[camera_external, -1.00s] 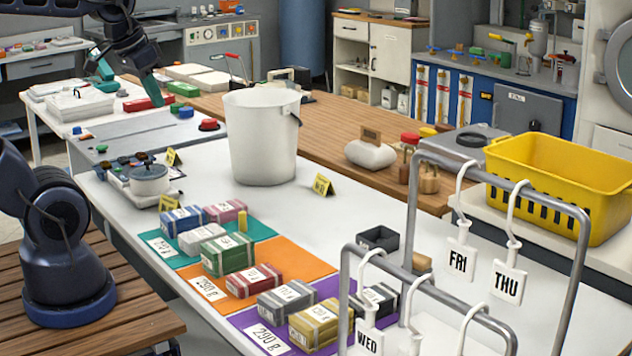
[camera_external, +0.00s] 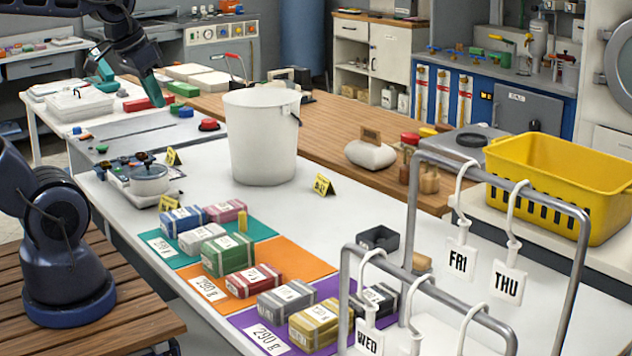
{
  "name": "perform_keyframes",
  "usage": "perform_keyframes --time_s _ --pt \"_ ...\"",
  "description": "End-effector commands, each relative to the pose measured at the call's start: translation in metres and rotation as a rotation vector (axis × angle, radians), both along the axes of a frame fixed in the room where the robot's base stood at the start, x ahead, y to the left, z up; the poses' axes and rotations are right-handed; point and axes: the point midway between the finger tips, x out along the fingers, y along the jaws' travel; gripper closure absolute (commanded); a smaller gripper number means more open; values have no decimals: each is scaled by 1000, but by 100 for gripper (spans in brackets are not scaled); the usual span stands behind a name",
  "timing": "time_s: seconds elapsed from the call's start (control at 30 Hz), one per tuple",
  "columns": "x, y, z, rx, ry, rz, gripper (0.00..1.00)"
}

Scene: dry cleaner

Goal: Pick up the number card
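Several small yellow folded cards with black marks stand on the white table. One yellow card (camera_external: 323,185) is right of the white bucket, another yellow card (camera_external: 172,157) is behind the silver pot, and a third yellow card (camera_external: 169,203) is beside the blue bundle. Their marks are too small to read, so I cannot tell which is the number card. My gripper (camera_external: 128,90) hangs at the upper left, with two teal fingers spread apart and nothing seen between them. It is well away from the yellow cards.
The white bucket (camera_external: 262,137) stands mid-table. A metal rack (camera_external: 412,200) with white day tags is in the right foreground. A yellow basket (camera_external: 555,187) is at right. White tabletop right of the mats is partly clear.

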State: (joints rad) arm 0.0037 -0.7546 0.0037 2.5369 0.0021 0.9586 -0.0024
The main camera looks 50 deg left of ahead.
Motion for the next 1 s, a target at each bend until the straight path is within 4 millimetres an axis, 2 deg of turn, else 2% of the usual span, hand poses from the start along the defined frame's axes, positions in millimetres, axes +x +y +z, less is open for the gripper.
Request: perform_keyframes --time_s 0.03,0.07,0.4,0.77,0.87,1.0 --pt "0 0 0 0 0 0 80" --pt "0 0 0 0 0 0 74" --pt "0 0 0 0 0 0 8" --pt "4 2 -1 2 5 4 6" --pt "15 8 -3 6 20 13 6" --pt "39 23 -11 16 52 33 6"
